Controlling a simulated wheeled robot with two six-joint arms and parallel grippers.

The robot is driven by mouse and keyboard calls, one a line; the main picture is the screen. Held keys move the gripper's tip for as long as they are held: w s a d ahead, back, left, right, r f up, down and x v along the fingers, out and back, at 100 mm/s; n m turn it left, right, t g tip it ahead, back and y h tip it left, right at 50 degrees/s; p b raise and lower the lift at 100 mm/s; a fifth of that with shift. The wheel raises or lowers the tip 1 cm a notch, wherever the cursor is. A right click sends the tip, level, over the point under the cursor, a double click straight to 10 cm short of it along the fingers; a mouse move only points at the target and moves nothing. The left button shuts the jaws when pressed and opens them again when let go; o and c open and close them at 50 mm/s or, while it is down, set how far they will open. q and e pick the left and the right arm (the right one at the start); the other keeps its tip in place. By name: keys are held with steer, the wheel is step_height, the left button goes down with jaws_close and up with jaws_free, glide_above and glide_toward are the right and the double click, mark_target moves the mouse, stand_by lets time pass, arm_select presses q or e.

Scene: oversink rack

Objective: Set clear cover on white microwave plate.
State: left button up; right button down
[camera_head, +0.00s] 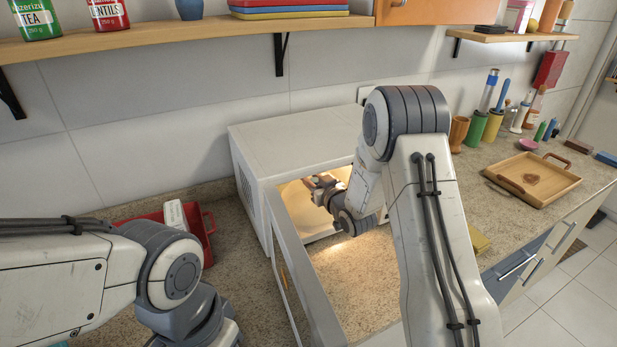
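The white microwave (290,140) stands on the counter against the wall, with its door (288,265) open toward me and its inside lit. My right arm reaches into the opening. My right gripper (322,189) is inside the microwave, small and partly in shadow, and whether its fingers are open or shut on something is unclear. I cannot make out the clear cover or the white plate; my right arm and the microwave's walls hide much of the inside. My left arm is folded at the lower left, and its gripper is not in the picture.
A red bin (208,232) with a white item sits left of the microwave. A wooden tray (535,178) and several bottles and cups stand on the right counter. A wooden shelf (190,36) runs above. The counter before the red bin is partly clear.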

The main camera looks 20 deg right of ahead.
steer(key=shift+a, duration=0.15)
steer(key=shift+f, duration=0.15)
steer(key=c, duration=0.6)
jaws_free()
steer(key=shift+r, duration=0.25)
steer(key=shift+s+d, duration=0.2)
steer(key=shift+s, duration=0.2)
steer(key=b+v, duration=0.2)
steer(key=v, duration=0.9)
steer(key=shift+s+b, duration=0.15)
steer(key=shift+b, duration=0.15)
